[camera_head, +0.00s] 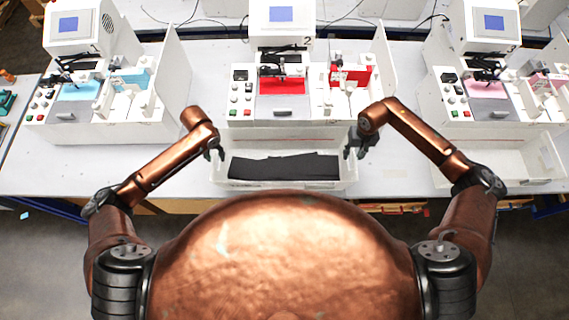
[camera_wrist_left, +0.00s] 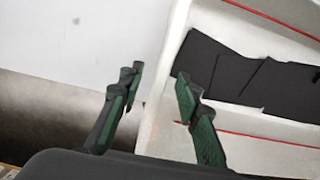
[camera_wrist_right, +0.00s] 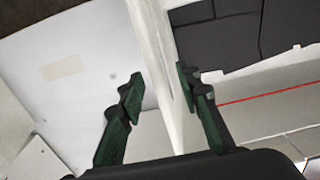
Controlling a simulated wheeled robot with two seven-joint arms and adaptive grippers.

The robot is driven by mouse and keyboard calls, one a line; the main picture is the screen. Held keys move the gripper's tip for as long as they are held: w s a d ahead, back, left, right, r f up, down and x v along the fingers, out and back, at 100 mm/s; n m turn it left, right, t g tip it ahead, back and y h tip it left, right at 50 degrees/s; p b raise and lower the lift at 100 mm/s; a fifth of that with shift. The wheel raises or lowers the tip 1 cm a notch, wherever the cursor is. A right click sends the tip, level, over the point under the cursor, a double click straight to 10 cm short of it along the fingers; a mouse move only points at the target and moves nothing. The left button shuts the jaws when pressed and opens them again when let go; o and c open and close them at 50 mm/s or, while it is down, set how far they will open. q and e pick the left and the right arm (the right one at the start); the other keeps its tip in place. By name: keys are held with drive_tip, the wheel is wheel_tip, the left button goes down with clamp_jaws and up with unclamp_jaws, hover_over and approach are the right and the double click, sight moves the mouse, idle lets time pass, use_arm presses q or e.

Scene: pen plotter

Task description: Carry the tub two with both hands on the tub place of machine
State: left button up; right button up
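The white tub (camera_head: 282,185), taken as tub two, sits on the table directly in front of the middle machine (camera_head: 283,22), which is marked 2 and has red parts. Black flat pieces (camera_head: 284,167) lie in it. My left gripper (camera_head: 213,150) is at the tub's left end. In the left wrist view its open fingers (camera_wrist_left: 159,72) are on either side of the tub wall (camera_wrist_left: 166,75). My right gripper (camera_head: 353,146) is at the right end. In the right wrist view its open fingers (camera_wrist_right: 160,76) are on either side of the wall (camera_wrist_right: 155,35). Contact is unclear.
A machine with blue parts (camera_head: 75,28) stands at left and one with pink parts (camera_head: 490,25) at right. Another white tub (camera_head: 540,155) stands before the right machine. The table (camera_head: 110,170) is clear to the left of the middle tub. Cables lie behind the machines.

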use_arm(q)
drive_tip(key=shift+w+f, duration=0.25)
drive_tip(key=shift+f, duration=0.25)
use_arm(e)
drive_tip(key=shift+w+f, duration=0.2)
drive_tip(key=shift+f, duration=0.25)
use_arm(q)
drive_tip(key=shift+s+r, duration=0.1)
drive_tip(key=shift+s, duration=0.05)
drive_tip(key=shift+c, duration=0.2)
use_arm(e)
drive_tip(key=shift+s, duration=0.15)
drive_tip(key=shift+c, duration=0.2)
use_arm(q)
clamp_jaws()
use_arm(e)
clamp_jaws()
drive_tip(key=shift+r, duration=0.15)
